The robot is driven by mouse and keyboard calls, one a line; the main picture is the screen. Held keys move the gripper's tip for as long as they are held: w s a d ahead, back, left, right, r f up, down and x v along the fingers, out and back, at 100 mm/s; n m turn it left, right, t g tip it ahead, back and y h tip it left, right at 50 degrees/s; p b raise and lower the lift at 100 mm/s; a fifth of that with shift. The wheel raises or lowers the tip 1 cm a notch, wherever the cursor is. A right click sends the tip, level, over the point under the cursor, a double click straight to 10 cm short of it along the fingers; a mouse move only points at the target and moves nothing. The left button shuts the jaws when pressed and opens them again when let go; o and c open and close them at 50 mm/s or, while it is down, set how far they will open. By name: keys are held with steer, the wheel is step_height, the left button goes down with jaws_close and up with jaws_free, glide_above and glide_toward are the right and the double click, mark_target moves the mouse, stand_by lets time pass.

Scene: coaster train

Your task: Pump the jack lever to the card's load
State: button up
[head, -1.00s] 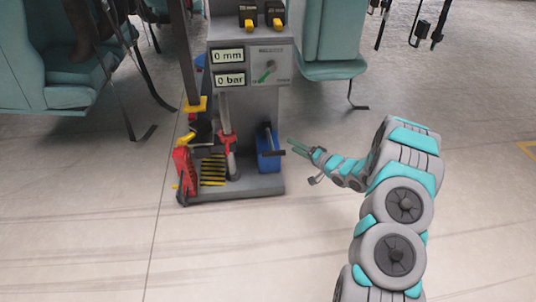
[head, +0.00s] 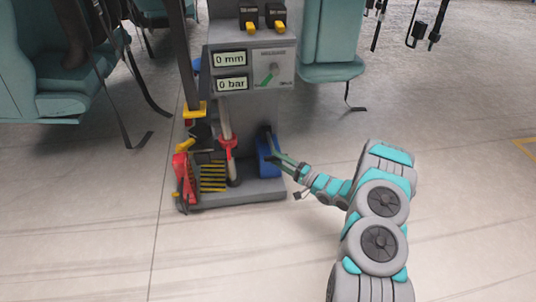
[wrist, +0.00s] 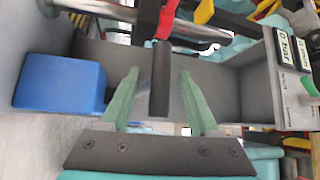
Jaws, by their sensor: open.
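The jack stand (head: 245,110) has two displays, "0 mm" (head: 229,59) and "0 bar" (head: 231,85); the bar display (wrist: 286,48) also shows in the wrist view. A dark bar (wrist: 160,80), apparently the lever's grip, stands between my open fingers in the wrist view, with a gap on both sides. My gripper (head: 275,155) reaches in from the right, beside the blue block (head: 264,152) at the stand's lower right. The blue block also shows left of the fingers in the wrist view (wrist: 60,83). I cannot make out the card.
A red part (head: 184,180) and a yellow-striped plate (head: 213,176) are at the lower left of the base. Teal seats (head: 335,72) stand behind; the floor in front is clear.

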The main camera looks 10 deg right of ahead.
mark_target(271, 144)
steer(key=shift+x, duration=2.2)
steer(key=shift+c, duration=0.4)
jaws_close()
